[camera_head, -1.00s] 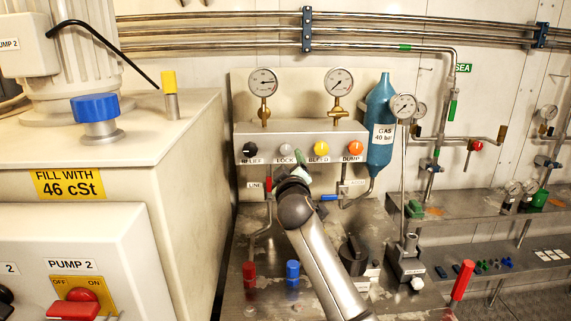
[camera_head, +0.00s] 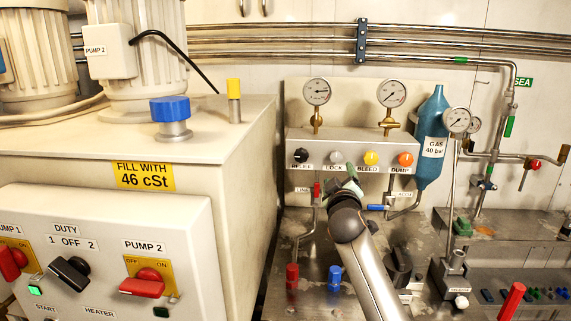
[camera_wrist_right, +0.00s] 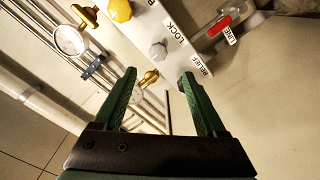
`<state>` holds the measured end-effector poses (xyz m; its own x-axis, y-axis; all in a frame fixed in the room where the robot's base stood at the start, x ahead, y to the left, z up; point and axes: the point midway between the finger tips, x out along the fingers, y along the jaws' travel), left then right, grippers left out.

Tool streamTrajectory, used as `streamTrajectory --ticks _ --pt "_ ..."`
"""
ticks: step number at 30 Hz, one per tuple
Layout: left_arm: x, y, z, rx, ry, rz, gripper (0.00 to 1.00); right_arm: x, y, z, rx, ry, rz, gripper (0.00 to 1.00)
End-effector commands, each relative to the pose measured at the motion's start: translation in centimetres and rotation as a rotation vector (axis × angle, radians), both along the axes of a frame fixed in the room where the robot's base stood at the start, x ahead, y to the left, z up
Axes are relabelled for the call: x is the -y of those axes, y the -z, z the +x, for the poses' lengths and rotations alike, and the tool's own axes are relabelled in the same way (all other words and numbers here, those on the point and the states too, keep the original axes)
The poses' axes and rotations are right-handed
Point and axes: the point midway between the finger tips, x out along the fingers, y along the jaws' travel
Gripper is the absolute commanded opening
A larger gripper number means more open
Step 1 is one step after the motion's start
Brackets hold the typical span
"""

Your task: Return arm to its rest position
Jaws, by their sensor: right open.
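My right arm (camera_head: 367,262) reaches up from the bottom of the head view towards the valve panel (camera_head: 440,155). My right gripper (camera_head: 350,176) is in front of the panel, just below the grey LOCK knob (camera_head: 335,158), and is partly hidden by my wrist. In the right wrist view, the gripper (camera_wrist_right: 158,76) has its two green fingers spread with nothing held between them. The LOCK knob (camera_wrist_right: 158,50) shows beyond the fingertips, near the RELIEF label (camera_wrist_right: 201,66). I cannot tell the exact gap to the panel. My left gripper is not in view.
A blue gas bottle (camera_head: 431,140) stands right of the panel. Below are red (camera_head: 292,276) and blue (camera_head: 335,278) handles and a black knob (camera_head: 398,265). A red lever (camera_head: 512,300) rises at lower right. The pump control box (camera_head: 205,235) and tank (camera_head: 235,135) are left.

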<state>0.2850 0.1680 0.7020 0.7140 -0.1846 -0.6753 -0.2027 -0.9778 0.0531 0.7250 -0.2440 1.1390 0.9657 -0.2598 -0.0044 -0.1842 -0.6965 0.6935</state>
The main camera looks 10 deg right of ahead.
Motion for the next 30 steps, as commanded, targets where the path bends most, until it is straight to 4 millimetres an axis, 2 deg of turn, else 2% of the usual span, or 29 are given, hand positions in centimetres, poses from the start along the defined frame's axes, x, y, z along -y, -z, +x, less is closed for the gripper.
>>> streamTrajectory --ticks 2,4,8,9,12,15,18,24,26,30 --pt "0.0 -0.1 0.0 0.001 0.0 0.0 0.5 -0.1 2.1 -0.4 -0.025 -0.011 0.014 0.73" --pt "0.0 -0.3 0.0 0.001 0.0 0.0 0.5 -0.4 5.0 -1.2 -0.056 -0.03 0.037 0.73" --pt "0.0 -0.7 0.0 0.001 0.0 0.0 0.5 -1.3 12.8 -4.2 -0.142 -0.079 0.111 0.73" --pt "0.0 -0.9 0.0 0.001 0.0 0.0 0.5 -1.6 15.2 -5.4 -0.171 -0.094 0.14 0.73" --pt "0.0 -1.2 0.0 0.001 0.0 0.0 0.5 -2.4 20.8 -9.0 -0.24 -0.128 0.211 0.73" --pt "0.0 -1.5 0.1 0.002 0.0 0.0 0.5 -3.2 25.9 -13.2 -0.309 -0.154 0.287 0.73" --pt "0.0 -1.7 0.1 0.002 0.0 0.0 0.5 -4.0 29.9 -17.5 -0.37 -0.174 0.361 0.73" --pt "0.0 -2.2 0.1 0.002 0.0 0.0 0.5 -5.3 35.6 -26.1 -0.484 -0.189 0.502 0.73" --pt "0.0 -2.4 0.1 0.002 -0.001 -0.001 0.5 -5.7 37.0 -29.1 -0.519 -0.189 0.548 0.73" --pt "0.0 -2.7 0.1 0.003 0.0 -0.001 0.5 -6.6 39.4 -36.1 -0.6 -0.182 0.662 0.73"
